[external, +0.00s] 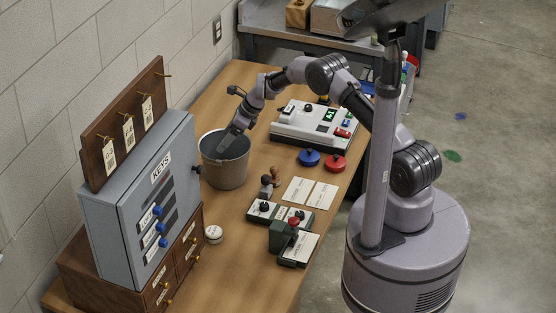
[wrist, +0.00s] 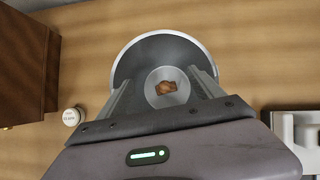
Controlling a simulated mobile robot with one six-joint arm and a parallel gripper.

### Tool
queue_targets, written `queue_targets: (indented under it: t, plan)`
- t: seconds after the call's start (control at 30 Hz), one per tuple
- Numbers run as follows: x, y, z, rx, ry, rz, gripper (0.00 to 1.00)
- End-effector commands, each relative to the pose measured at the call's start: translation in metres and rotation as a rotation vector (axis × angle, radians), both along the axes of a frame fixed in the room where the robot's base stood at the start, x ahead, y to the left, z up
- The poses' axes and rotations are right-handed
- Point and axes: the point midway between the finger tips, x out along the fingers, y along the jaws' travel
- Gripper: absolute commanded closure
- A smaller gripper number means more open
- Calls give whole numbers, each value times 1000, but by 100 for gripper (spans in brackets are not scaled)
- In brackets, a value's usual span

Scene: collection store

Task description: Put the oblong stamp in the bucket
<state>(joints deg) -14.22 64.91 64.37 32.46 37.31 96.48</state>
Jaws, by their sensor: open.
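The grey bucket (external: 225,172) stands upright on the wooden table; it also shows in the wrist view (wrist: 128,62). My gripper (external: 229,140) points down into the bucket's mouth, and in the wrist view its fingers (wrist: 163,84) are spread apart. A small brown wooden piece (wrist: 166,88), apparently the oblong stamp, shows inside the bucket between the fingers, apart from both. The bucket wall hides it in the external view. Another stamp-like piece with a brown handle (external: 275,174) stands on the table in front of the bucket.
A blue-grey key cabinet (external: 150,210) on brown drawers stands left of the bucket. A small round white tin (external: 213,234) is near it. Stamp pads (external: 262,211), paper cards (external: 297,190), red and blue round items (external: 309,157) and a white machine (external: 300,128) lie to the right.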

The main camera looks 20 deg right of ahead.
Motion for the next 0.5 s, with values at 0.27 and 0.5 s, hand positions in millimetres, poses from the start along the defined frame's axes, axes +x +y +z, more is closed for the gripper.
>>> queue_targets:
  t: [0.27, 0.5]
  plan:
    - [0, 0, 63, 1, 0, -1, 23]
    - [0, 0, 63, 0, 0, 0, 23]
